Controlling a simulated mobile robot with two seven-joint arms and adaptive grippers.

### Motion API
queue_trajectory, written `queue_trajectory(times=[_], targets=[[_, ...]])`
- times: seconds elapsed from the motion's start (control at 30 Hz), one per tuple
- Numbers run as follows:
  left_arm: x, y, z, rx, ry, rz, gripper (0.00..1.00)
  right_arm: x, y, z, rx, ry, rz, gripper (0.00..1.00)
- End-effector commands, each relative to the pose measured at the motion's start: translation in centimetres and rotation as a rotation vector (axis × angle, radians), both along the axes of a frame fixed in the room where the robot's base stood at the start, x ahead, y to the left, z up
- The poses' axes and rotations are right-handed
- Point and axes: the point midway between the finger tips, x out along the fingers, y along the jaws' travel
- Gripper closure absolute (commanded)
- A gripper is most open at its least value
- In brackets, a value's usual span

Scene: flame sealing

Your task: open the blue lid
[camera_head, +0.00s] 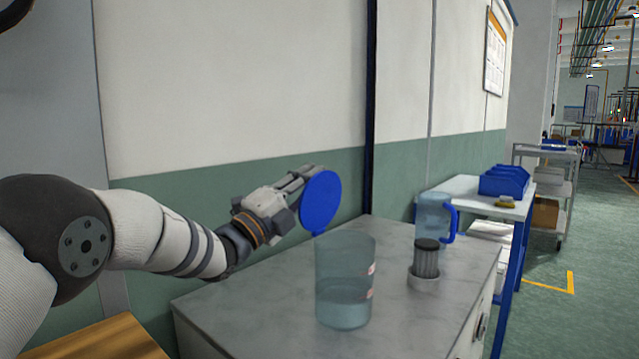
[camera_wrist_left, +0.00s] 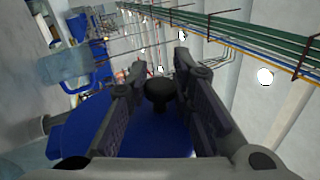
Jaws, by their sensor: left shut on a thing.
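The blue lid (camera_head: 320,202) stands tilted up almost on edge above the back left rim of a clear bluish container (camera_head: 343,285) on the grey cabinet top. Its lower edge meets or nearly meets the rim; I cannot tell whether they are joined. The container's mouth is uncovered, and its lower part looks darker, as if holding liquid. My left gripper (camera_head: 302,180) is behind the lid, shut on it. In the left wrist view, the fingers (camera_wrist_left: 160,100) are on either side of the lid's dark knob (camera_wrist_left: 160,88), with the blue lid (camera_wrist_left: 80,135) beyond. My right gripper is out of view.
A dark-topped cylinder (camera_head: 427,260) stands right of the container on the cabinet top (camera_head: 250,300). A clear jug with a blue handle (camera_head: 434,215) stands behind it. Blue bins (camera_head: 507,181) sit on a table farther right. The wall (camera_head: 200,180) is close behind my left arm.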

Motion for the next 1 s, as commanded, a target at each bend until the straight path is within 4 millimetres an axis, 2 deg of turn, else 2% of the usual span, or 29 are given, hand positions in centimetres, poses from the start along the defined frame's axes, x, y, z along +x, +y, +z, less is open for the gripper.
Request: queue_trajectory(times=[0.4,1.0], targets=[[1.2,1.7,-0.7,-0.187,0.134,0.002,1.0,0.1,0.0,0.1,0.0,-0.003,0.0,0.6],[1.5,2.1,-1.0,-0.232,0.168,0.001,1.0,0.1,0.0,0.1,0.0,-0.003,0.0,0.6]])
